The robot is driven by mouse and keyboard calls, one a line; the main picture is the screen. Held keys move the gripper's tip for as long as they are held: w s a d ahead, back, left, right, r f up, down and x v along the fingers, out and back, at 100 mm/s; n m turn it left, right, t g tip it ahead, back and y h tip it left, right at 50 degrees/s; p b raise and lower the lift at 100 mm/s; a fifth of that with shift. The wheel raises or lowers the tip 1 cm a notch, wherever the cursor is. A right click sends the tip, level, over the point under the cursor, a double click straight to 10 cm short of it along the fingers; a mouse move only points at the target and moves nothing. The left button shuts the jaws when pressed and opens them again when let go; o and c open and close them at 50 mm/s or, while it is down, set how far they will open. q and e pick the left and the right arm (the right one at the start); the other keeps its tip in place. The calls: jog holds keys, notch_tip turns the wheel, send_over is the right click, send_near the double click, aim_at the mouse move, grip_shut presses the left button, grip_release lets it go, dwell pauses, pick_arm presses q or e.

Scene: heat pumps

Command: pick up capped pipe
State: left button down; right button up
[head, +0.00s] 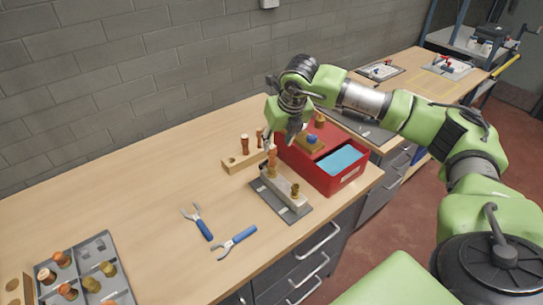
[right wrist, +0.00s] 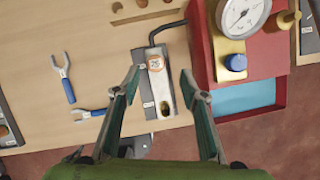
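A copper pipe piece (head: 272,162) stands upright in a pale block on a grey plate (head: 296,211), near the table's front edge. I take it to be the capped pipe. In the right wrist view its round orange end (right wrist: 155,64) shows from above, between my fingers. My right gripper (head: 270,142) is above and around this piece, pointing down. In the wrist view the right gripper (right wrist: 160,74) is open, with a finger on either side of the plate and nothing held. I cannot tell the exact gap between the fingertips and the pipe. My left gripper is out of view.
A red box (head: 322,174) with a gauge (right wrist: 241,14) and blue compartment stands close on the right. A wooden block (head: 241,161) holds copper pieces behind. Two blue-handled pliers (head: 238,241) lie left. A grey tray (head: 116,267) holds fittings. The table's left middle is clear.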

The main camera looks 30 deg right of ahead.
aim_at(273, 147)
jog(key=p+x, duration=0.2)
jog(key=x, duration=0.1)
jog(key=p+x, duration=0.1)
jog(key=shift+w+a+f, duration=0.2)
jog(key=shift+w+a, duration=0.1)
jog(key=shift+w, duration=0.15)
jog(key=shift+w+f, duration=0.1)
jog(key=shift+f, duration=0.25)
grip_shut()
